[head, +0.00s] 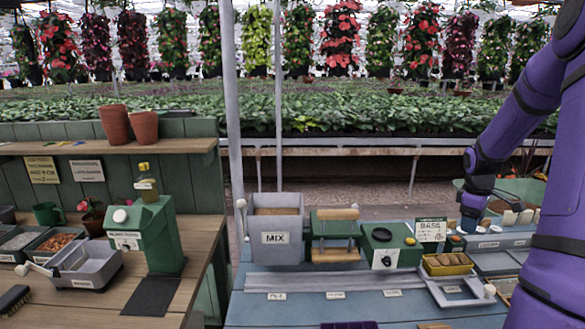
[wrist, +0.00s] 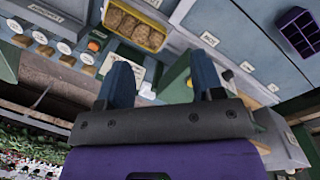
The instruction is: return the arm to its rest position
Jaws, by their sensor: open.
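My purple arm comes in from the right in the head view. My gripper (head: 469,224) points down over the right part of the blue-grey bench (head: 300,312). In the wrist view my gripper (wrist: 163,72) has its two blue fingers wide apart. Nothing is held between them. The BASIL sign (head: 430,231) stands just left of my gripper in the head view. It also shows between the fingers in the wrist view (wrist: 146,76).
A yellow tray (head: 447,270) of brown plugs, a green box with a black knob (head: 391,246) and the MIX bin (head: 277,256) stand on the bench. At left, a wooden table (head: 119,288) holds a green machine (head: 146,238). A purple tray (wrist: 297,34) lies apart.

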